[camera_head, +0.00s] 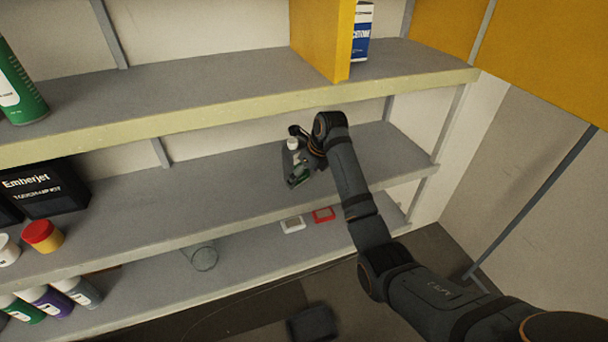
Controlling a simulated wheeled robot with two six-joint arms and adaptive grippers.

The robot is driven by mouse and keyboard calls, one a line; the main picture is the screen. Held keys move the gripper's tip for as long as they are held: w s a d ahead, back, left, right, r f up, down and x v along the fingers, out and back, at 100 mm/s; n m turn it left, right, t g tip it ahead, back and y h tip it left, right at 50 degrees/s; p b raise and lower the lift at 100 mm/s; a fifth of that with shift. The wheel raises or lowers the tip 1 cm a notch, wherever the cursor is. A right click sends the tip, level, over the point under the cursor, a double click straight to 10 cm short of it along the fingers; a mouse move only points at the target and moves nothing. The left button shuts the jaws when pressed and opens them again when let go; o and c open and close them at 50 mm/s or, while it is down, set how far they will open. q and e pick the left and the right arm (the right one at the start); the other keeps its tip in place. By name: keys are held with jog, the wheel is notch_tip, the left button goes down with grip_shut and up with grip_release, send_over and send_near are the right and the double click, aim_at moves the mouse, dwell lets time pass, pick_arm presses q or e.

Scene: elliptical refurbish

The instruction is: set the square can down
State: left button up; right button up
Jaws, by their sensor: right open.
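A small dark square can (291,169) with a white cap and a partly green label is at the middle shelf (230,194), right of its centre. Its base appears to be on the shelf board, but the contact is hard to make out. My right gripper (303,146) is open at the can's upper right side. The gripper and wrist hide part of the can, and I cannot tell whether a finger touches it. My left gripper is out of view.
A yellow divider (322,40) and a blue-and-white acetone can (362,32) stand on the upper shelf (200,90). A black Emberjet box (45,190) is at left. The lower shelf holds a clear glass (204,257).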

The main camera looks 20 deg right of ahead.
jog(key=shift+d+r+b, duration=0.1)
jog(key=shift+b, duration=0.25)
jog(key=shift+s+d+r+b, duration=0.15)
jog(key=shift+r+b, duration=0.2)
jog(key=shift+b, duration=0.4)
jog(key=s+d+b, duration=0.3)
jog(key=s+d, duration=0.2)
jog(key=s, duration=0.5)
jog(key=shift+s+d+r+b, duration=0.2)
jog(key=shift+s+d+b, duration=0.05)
jog(key=shift+s+b, duration=0.1)
